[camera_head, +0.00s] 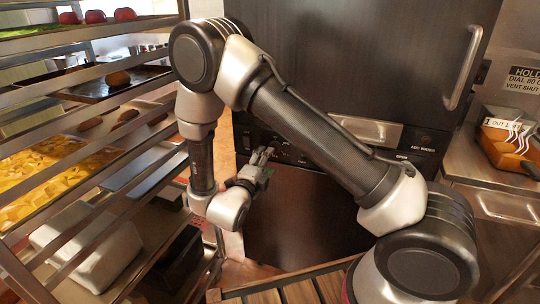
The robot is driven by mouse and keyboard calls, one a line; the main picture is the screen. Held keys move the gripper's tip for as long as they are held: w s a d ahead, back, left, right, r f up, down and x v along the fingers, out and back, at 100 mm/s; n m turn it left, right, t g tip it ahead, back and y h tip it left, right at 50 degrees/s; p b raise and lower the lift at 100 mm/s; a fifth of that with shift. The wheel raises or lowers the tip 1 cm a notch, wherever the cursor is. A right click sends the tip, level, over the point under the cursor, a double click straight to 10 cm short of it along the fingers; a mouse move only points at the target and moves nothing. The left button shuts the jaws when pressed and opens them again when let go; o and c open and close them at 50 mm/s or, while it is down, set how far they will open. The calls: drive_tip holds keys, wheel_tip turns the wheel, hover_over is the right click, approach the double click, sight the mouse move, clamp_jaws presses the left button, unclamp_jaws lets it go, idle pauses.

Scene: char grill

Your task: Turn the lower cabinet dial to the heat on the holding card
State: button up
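A dark cabinet (352,50) stands ahead, with an upper door above and a lower part (300,215) below a control strip (424,140). The strip carries small pale lettering and a knob-like part at its right end. The lower dial cannot be made out; my arm and gripper cover part of the strip. The holding card (525,80) is on the wall at the right, reading "HOLD", "DIAL 80 C" and "VENT SHUT", its right edge cut off. My gripper (262,158) is in front of the strip's left part. Its fingers are small, and their opening is unclear.
A metal rack (135,165) with trays of food fills the left side, close to my arm. A slatted wooden surface (300,292) lies at the bottom.

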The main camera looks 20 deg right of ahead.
drive_tip(key=v, duration=0.5)
drive_tip(key=shift+s+a, duration=0.15)
drive_tip(key=shift+s, duration=0.1)
